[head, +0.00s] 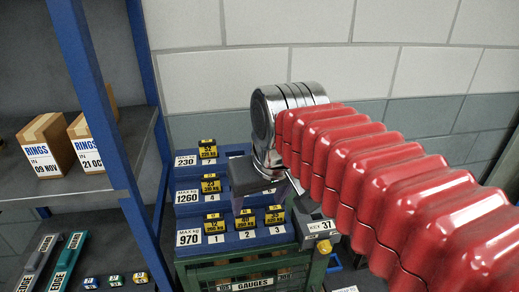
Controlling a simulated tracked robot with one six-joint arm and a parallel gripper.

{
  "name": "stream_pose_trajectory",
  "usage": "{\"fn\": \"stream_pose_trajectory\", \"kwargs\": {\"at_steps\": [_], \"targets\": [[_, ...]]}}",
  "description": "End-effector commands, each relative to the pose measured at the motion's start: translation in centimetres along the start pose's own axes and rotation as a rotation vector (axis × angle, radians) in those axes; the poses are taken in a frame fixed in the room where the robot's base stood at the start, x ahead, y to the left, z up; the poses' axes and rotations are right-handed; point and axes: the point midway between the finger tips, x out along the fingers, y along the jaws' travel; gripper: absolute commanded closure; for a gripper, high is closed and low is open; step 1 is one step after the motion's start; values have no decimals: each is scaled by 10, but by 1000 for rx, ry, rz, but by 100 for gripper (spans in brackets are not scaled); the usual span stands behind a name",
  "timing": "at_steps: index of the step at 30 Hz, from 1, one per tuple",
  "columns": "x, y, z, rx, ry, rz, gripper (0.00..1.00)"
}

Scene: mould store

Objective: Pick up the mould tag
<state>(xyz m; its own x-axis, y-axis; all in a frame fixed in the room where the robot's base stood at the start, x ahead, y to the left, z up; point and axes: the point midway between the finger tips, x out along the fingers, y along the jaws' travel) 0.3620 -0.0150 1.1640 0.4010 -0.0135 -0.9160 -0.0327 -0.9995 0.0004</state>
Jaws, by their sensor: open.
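Several small yellow-and-black tags with numbers and kg weights stand on a blue stepped rack (262,238). Three tags, one of them the middle tag (244,219), are on the front step above slots 1, 2 and 3. One tag (211,184) is on the middle step at slot 4 and one (208,149) on the top step at slot 7. I cannot tell which is the mould tag. My gripper (274,196) is open above the right part of the rack, behind my red arm. The arm and gripper hide the rack's right side.
A green crate (190,274) labelled GAUGES is under the rack. A grey KEY 37 piece (321,227) is at its right. A blue-framed shelf (95,100) at left holds cartons (47,145); small tags (115,281) and long gauges lie lower. A wall is behind.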

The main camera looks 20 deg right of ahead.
Motion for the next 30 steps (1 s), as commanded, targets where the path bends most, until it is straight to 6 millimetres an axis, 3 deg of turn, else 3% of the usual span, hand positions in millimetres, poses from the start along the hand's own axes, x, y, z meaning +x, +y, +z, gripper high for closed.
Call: {"fn": "stream_pose_trajectory", "kwargs": {"at_steps": [3,15,30], "targets": [[-11,4,-30,10,-25,5,38],[-34,20,-119,42,-110,16,38],[-35,48,-212,84,-216,27,38]]}}
